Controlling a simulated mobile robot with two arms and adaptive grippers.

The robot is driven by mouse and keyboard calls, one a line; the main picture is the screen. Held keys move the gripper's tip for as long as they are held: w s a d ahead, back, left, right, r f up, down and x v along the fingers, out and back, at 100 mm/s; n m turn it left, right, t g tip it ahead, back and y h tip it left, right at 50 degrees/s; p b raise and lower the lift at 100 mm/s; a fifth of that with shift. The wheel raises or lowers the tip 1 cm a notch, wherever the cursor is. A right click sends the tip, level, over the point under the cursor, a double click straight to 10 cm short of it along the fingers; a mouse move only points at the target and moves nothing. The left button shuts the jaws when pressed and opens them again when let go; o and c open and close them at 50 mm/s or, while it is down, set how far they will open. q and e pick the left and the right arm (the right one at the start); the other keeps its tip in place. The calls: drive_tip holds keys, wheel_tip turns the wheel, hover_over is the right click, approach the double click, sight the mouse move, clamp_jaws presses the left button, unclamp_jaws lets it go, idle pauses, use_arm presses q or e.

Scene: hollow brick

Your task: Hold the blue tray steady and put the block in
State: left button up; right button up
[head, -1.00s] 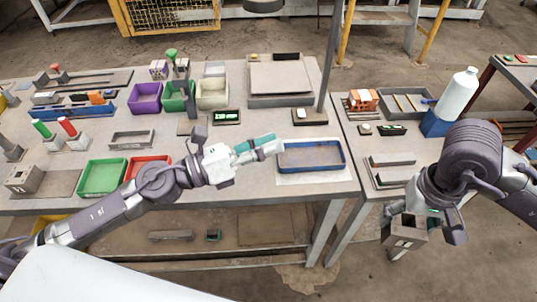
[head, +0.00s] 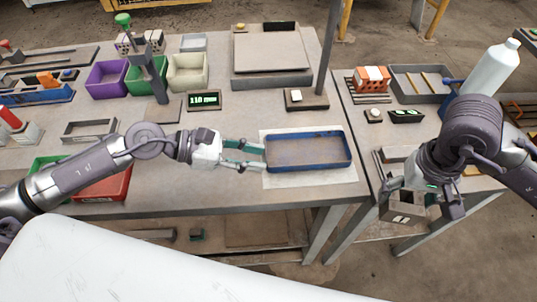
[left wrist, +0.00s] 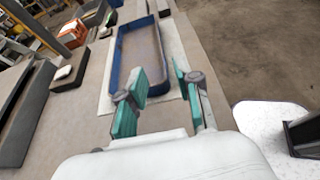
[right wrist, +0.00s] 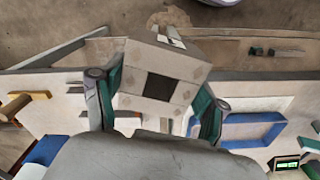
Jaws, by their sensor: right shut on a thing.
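The blue tray (head: 308,168) lies empty on a white sheet at the right part of the main bench. My left gripper (head: 262,158) is open at the tray's left short end, its fingers spread and level with the bench. In the left wrist view the tray (left wrist: 118,68) lies just ahead of the left gripper (left wrist: 157,80); I cannot tell whether the fingers touch it. My right gripper (right wrist: 158,88) is shut on the grey hollow block (right wrist: 175,62), with a finger on each side. In the head view the block (head: 402,211) hangs beyond the bench's front, right of the tray.
A grey scale (head: 270,60) and a thin upright post (head: 325,50) stand behind the tray. A small box with a white button (head: 307,99) is near the post. A side table to the right carries orange bricks (head: 371,79), a grey tray (head: 420,84) and a white bottle (head: 492,68).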

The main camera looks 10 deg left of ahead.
sight(300, 165)
use_arm(q)
drive_tip(key=p+x, duration=0.3)
drive_tip(key=x, duration=0.7)
drive_tip(key=shift+d, duration=0.3)
drive_tip(key=shift+w+d+f, duration=0.15)
drive_tip(key=shift+d+f, duration=0.1)
drive_tip(key=shift+d, duration=0.25)
clamp_jaws()
